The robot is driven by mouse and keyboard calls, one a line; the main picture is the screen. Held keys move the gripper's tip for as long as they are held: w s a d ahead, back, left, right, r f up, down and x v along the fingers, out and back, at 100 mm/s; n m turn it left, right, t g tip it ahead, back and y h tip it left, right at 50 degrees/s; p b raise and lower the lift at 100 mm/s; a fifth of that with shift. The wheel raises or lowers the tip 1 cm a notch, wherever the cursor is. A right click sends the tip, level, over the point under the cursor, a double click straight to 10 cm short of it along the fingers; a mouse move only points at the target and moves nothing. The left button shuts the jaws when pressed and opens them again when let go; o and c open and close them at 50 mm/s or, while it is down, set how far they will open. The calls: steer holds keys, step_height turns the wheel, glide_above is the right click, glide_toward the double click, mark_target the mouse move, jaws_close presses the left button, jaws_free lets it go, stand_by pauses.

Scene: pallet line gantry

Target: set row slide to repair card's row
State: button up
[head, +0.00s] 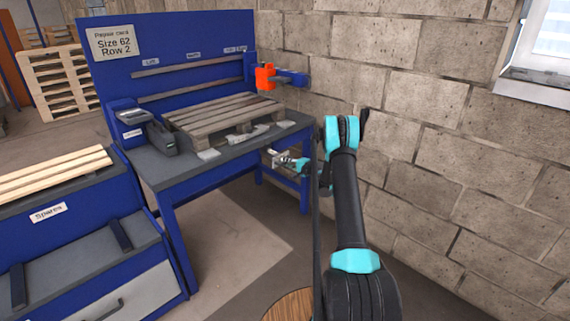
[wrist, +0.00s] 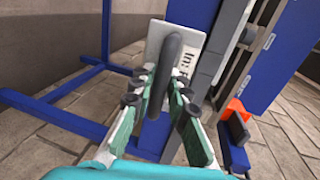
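The repair card (head: 115,42) on the blue back panel reads "Size 62 Row 2". My gripper (head: 288,160) is at the front right of the bench, just below the top's edge. The handle is on a pale plate (wrist: 157,40) with partly hidden lettering. The fingertips are very close to the handle; whether they press on it cannot be told. I cannot tell for certain that this handle is the row slide.
A worn pallet (head: 215,115) lies on the bench (head: 175,172). An orange part (head: 265,77) sits on a blue bracket at the bench's right; it also shows in the wrist view (wrist: 237,108). A spares rack (head: 75,225) stands left. A block wall (head: 430,120) is close on the right.

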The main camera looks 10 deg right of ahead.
steer(key=shift+o, duration=0.2)
steer(key=v, duration=1.2)
steer(key=s+a+r+n+g+h, duration=0.15)
steer(key=s+a+r, duration=0.25)
steer(key=s, duration=0.4)
steer(key=s+a+r+n+g+h, duration=0.1)
steer(key=s+a+r+n+g, duration=0.15)
steer(key=s+r, duration=0.35)
steer(key=s+a+r+n+g+h, duration=0.1)
steer(key=s+a+r+n+g, duration=0.15)
steer(key=s+a, duration=0.45)
steer(key=s+d+f+n+h, duration=0.1)
steer(key=s+d+h, duration=0.1)
steer(key=s, duration=0.8)
steer(key=s+d+n+g+h, duration=0.1)
steer(key=s+d+n, duration=0.1)
steer(key=s, duration=0.9)
steer(key=s+d+f+n+g+h, duration=0.1)
steer(key=s+d+h, duration=0.1)
steer(key=s, duration=0.9)
steer(key=shift+s+f+h, duration=0.15)
steer(key=shift+f+h, duration=0.2)
